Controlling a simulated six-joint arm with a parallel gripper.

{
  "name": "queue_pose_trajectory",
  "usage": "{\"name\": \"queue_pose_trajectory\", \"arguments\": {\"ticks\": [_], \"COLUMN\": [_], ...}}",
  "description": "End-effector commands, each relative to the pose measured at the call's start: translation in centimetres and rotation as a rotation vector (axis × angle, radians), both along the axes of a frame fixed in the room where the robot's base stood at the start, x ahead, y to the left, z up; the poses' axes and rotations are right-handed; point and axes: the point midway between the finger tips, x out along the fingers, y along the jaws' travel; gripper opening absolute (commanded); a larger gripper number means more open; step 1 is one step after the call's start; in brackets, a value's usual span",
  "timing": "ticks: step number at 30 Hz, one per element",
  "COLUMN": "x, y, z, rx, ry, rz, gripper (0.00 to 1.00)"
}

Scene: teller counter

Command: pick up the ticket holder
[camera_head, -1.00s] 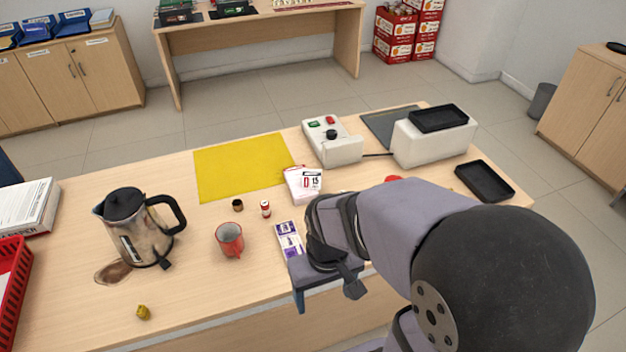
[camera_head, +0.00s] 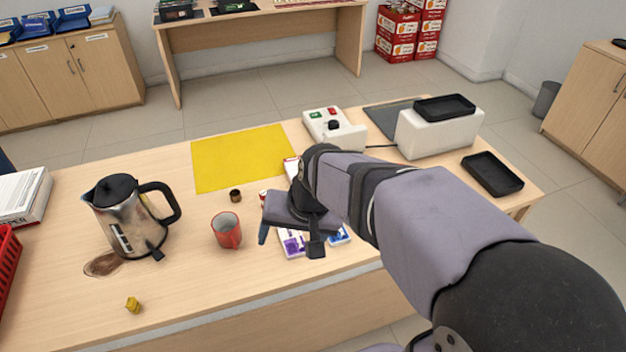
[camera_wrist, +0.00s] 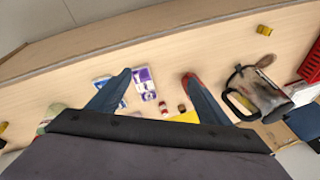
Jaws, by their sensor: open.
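I cannot pick out the ticket holder with certainty. My gripper (camera_head: 289,241) is open above the counter, its fingers pointing down, with nothing seen between them. Below it lies a purple-and-white packet (camera_head: 292,244), partly hidden by my gripper; in the wrist view the packet (camera_wrist: 143,83) shows between the fingers (camera_wrist: 156,75). A blue-and-white packet (camera_head: 339,235) lies beside it, partly behind the left finger in the wrist view. A red mug (camera_head: 227,231) stands left of my gripper; the right finger covers most of it in the wrist view.
A kettle (camera_head: 128,217) stands at left beside a brown spill (camera_head: 104,264). A small dark jar (camera_head: 235,195) and a red-and-white bottle (camera_wrist: 163,109) stand near the mug. A yellow mat (camera_head: 238,157) lies clear behind. A button box (camera_head: 338,135) and black tray (camera_head: 492,175) are at right.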

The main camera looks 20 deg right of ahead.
Motion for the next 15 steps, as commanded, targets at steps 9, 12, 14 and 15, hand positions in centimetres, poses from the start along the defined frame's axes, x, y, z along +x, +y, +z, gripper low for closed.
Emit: {"name": "queue_pose_trajectory", "arguments": {"ticks": [9,12,14,15], "x": [13.4,17.0,18.9,20.0], "y": [2.1,1.8,1.4,1.0], "z": [-0.7,0.2,0.8,1.3], "rx": [0.399,0.55,0.645,0.711], "ry": [-0.315,-0.4,-0.445,-0.473], "rz": [-0.513,-0.674,-0.768,-0.829], "gripper": [0.72,0.72,0.72,0.72]}}
